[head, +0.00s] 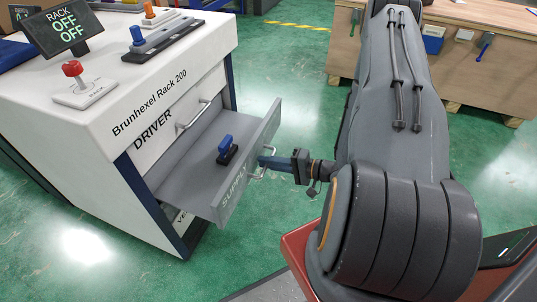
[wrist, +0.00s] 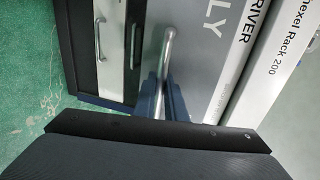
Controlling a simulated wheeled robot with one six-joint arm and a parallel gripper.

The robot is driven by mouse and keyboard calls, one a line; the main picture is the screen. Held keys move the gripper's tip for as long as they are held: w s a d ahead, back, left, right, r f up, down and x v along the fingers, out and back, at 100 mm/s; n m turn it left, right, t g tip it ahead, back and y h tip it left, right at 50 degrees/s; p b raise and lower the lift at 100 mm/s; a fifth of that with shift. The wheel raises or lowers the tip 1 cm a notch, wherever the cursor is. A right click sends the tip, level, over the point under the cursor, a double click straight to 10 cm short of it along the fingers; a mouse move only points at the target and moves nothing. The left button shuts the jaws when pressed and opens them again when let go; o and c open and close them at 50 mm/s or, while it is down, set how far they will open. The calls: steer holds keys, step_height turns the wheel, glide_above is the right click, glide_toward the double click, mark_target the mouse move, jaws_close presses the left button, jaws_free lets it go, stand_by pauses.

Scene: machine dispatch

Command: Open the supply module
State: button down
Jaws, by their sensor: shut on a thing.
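The supply module (head: 235,185) is a grey drawer low in the white Brunhexel Rack 200, and it stands pulled well out of the cabinet. Inside lies a black piece with a blue handle (head: 225,148). My gripper (head: 266,161) is shut on the metal bar handle (head: 258,174) on the drawer front. In the wrist view, the blue fingers (wrist: 164,90) lie around the lower part of the bar handle (wrist: 167,45), and part of the label "SUPPLY" shows beside it. The fingertips are partly hidden by the handle.
The driver drawer (head: 180,120) above is shut. A wooden bench (head: 470,68) stands behind. Green floor (head: 285,85) is clear between.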

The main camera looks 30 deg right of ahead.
steer(key=shift+s+d, duration=0.2)
steer(key=shift+d, duration=0.15)
steer(key=c, duration=2.1)
jaws_free()
steer(key=shift+d, duration=0.1)
steer(key=shift+s, duration=0.1)
steer(key=v, duration=0.7)
steer(key=shift+s+d+p, duration=0.15)
steer(key=shift+s+p, duration=0.1)
steer(key=shift+p, duration=0.1)
steer(key=shift+w, duration=0.1)
